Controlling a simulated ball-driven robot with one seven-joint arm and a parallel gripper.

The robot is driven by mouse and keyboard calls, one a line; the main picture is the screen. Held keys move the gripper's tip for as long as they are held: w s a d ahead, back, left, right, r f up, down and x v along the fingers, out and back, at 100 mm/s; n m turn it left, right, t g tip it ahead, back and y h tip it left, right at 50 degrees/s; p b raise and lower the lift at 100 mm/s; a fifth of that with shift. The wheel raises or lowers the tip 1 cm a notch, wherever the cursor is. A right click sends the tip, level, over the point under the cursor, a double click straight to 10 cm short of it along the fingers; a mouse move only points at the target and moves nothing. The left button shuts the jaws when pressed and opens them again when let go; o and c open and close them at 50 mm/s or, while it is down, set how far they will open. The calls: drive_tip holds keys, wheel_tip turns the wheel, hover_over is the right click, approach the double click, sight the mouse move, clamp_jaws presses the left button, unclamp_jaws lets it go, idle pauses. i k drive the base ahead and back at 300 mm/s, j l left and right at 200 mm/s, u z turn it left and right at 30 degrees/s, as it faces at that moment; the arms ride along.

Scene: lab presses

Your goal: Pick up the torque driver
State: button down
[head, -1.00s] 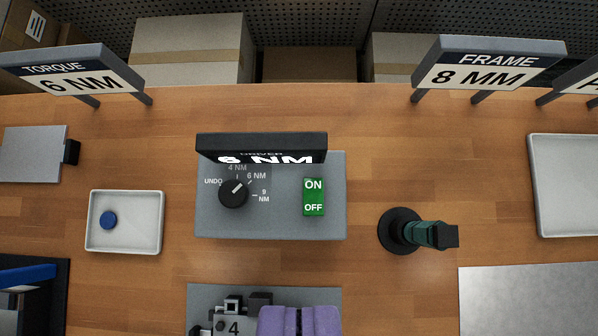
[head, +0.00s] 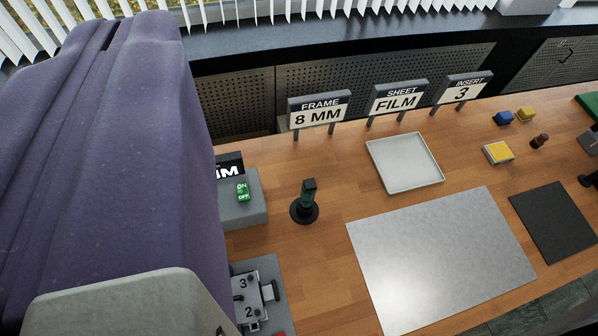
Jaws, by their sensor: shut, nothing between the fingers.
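The torque driver (head: 309,193) has a dark green and black body. It stands upright in a round black base (head: 304,211) on the wooden bench, near the middle of the head view, and nothing touches it. Its control box (head: 239,203) is just to its left, with a green ON/OFF switch (head: 242,191). Most of the box and its dial are hidden behind a large purple part of my arm. My gripper's fingers do not show in this view.
A grey fixture (head: 250,296) with numbered positions lies below the box. To the right are a white tray (head: 437,182), a large grey sheet (head: 400,290) and a dark mat (head: 545,235). Signs, one reading FRAME 8 MM (head: 318,115), line the back. Bare wood surrounds the driver's base.

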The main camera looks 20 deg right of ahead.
sight(309, 189)
drive_tip(key=k+l, duration=0.4)
drive_tip(key=k, duration=0.15)
drive_tip(key=k+l, duration=0.4)
drive_tip(key=k, duration=0.15)
